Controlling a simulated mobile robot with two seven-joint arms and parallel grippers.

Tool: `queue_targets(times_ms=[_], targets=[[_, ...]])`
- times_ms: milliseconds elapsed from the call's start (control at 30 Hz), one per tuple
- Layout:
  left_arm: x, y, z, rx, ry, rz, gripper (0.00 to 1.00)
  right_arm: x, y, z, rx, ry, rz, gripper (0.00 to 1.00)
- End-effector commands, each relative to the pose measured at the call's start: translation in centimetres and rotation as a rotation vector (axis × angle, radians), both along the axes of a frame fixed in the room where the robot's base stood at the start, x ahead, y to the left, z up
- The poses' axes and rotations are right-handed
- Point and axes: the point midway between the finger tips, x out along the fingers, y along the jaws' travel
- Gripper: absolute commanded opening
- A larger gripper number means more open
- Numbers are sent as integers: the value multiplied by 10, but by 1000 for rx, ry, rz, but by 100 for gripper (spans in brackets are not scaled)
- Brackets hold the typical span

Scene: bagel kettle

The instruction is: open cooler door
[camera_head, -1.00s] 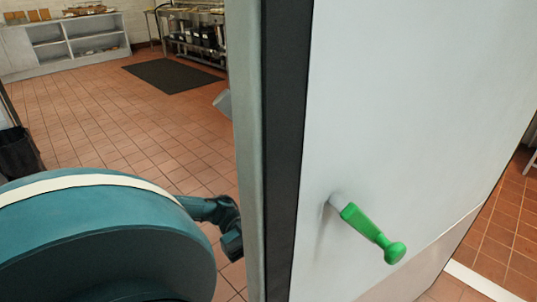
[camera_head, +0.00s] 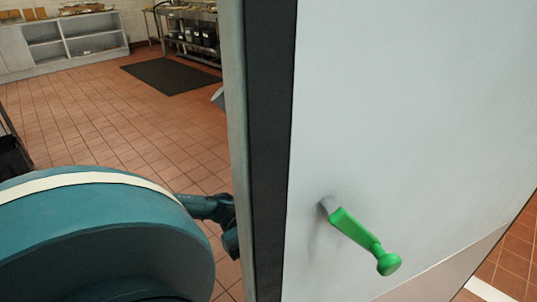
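The cooler door (camera_head: 400,120) stands upright close in front of me as a large pale panel, with a dark strip (camera_head: 268,130) along its left edge. A green handle (camera_head: 355,235) on a short grey stem sticks out from its face, low in the view. My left arm comes in from the left, and its slim dark teal end (camera_head: 228,225) reaches the door's left edge. The edge hides the fingertips, so I cannot tell whether they touch the door or are open. No gripper is at the green handle. My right gripper is not in view.
Open tiled floor (camera_head: 120,130) lies left of the door, with a black mat (camera_head: 172,76) further back. White shelves (camera_head: 70,45) and a metal counter (camera_head: 185,25) stand at the far wall. A dark bin (camera_head: 12,158) is at the left edge.

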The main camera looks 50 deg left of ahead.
Motion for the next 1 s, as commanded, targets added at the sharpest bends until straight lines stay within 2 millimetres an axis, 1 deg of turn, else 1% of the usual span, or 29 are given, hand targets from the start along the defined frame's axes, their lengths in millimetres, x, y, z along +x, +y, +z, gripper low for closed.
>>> queue_targets(times_ms=[667,700,900,1000], targets=[[2,-1,0,0,-2,5,0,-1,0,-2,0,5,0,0],[2,-1,0,0,-2,5,21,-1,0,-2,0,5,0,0],[2,-1,0,0,-1,3,37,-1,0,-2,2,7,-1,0],[1,-1,0,-1,-1,2,37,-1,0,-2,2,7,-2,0]])
